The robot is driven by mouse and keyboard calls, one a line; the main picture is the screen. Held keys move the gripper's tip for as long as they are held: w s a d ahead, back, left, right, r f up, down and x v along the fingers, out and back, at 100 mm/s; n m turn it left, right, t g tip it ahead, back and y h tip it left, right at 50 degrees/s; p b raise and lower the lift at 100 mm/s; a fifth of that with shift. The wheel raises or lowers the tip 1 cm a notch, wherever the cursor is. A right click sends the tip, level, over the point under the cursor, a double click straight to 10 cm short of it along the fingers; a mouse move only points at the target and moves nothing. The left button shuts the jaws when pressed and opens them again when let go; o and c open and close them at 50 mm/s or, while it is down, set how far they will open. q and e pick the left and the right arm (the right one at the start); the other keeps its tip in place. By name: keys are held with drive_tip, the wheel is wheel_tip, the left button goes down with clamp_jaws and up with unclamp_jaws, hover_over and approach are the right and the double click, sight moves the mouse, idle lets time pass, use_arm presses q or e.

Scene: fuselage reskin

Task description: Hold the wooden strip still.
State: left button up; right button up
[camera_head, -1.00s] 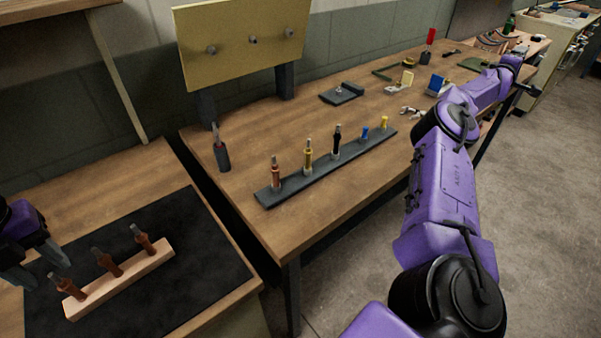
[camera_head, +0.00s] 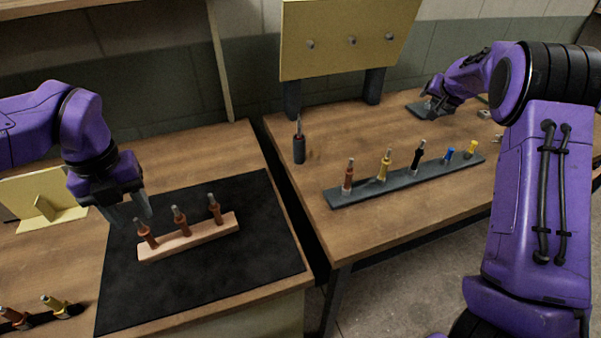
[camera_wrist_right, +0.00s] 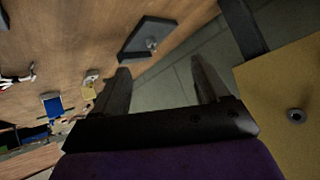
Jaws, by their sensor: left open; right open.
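The wooden strip (camera_head: 190,237) lies on the black mat (camera_head: 240,274) on the left table. Several copper-coloured fasteners with grey tips stand in it. My left gripper (camera_head: 140,216) is open, pointing down just beyond the strip's left end, close to the left fastener (camera_head: 145,233). Whether a finger touches that fastener, I cannot tell. My right gripper (camera_head: 432,108) is over the back of the right table, away from the strip. In the right wrist view its open fingers (camera_wrist_right: 163,88) have nothing between them.
A dark rail (camera_head: 400,181) with several coloured fasteners lies on the right table, beside an upright dark-handled tool (camera_head: 299,148). A yellow panel (camera_head: 348,40) stands behind. A dark block (camera_wrist_right: 150,42) shows beyond my right fingers. A gap separates the tables.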

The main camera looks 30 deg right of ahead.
drive_tip(key=w+a+r+t+y, duration=0.1)
drive_tip(key=w+a+y, duration=0.15)
drive_tip(key=a, duration=0.65)
drive_tip(key=w+a+r+y, duration=0.15)
drive_tip(key=w+a, duration=0.25)
drive_tip(key=a, duration=0.5)
drive_tip(key=m+g+y, duration=0.6)
drive_tip(key=m+g, duration=0.1)
drive_tip(key=g, duration=0.2)
approach(223, 221)
drive_tip(key=x, duration=0.9)
drive_tip(key=shift+w+f, duration=0.1)
drive_tip(key=shift+f, duration=0.1)
